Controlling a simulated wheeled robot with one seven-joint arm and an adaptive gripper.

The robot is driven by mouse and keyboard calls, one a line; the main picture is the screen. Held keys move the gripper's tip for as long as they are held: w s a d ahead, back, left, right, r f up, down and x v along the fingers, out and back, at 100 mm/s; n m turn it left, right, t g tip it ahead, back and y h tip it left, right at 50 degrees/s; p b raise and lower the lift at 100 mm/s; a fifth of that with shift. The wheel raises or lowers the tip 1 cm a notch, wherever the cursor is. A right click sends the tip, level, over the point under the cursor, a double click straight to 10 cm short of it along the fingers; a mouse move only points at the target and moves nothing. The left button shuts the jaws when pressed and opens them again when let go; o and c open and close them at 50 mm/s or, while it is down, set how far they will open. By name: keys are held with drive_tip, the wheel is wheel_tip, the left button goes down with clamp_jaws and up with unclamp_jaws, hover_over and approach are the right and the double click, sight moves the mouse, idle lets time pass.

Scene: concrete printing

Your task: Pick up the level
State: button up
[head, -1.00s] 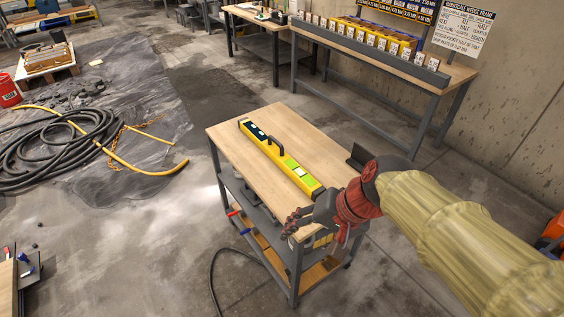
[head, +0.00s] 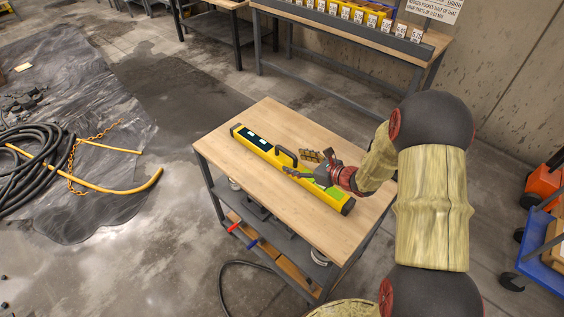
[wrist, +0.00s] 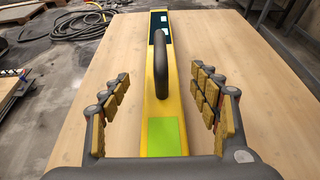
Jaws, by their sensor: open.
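The level (head: 267,150) is a long yellow bar with a black handle, lying flat on the wooden top of a small cart. In the wrist view the level (wrist: 156,105) runs away from me, with its handle (wrist: 167,65) standing up ahead and a green patch on its near part. My gripper (head: 308,166) is over the near half of the level, just short of the handle. In the wrist view my gripper (wrist: 163,95) is open, one padded finger on each side of the level, and nothing is held. The head view does not show the height clearly.
The cart's wooden top (head: 235,175) has clear room on both sides of the level. A workbench (head: 350,35) with a row of labelled boxes stands behind by the wall. A black hose (head: 40,150) lies on the floor at left. A blue cart (head: 535,245) is at right.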

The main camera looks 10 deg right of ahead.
sight(285, 159)
drive_tip(key=b+x, duration=0.1)
drive_tip(key=x, duration=0.1)
drive_tip(key=f+b+x, duration=0.1)
drive_tip(key=x, duration=0.2)
drive_tip(key=shift+w+f, duration=0.1)
drive_tip(key=shift+f, duration=0.05)
drive_tip(key=shift+w+a, duration=0.25)
drive_tip(key=shift+w, duration=0.15)
drive_tip(key=shift+c, duration=0.7)
clamp_jaws()
idle(0.4)
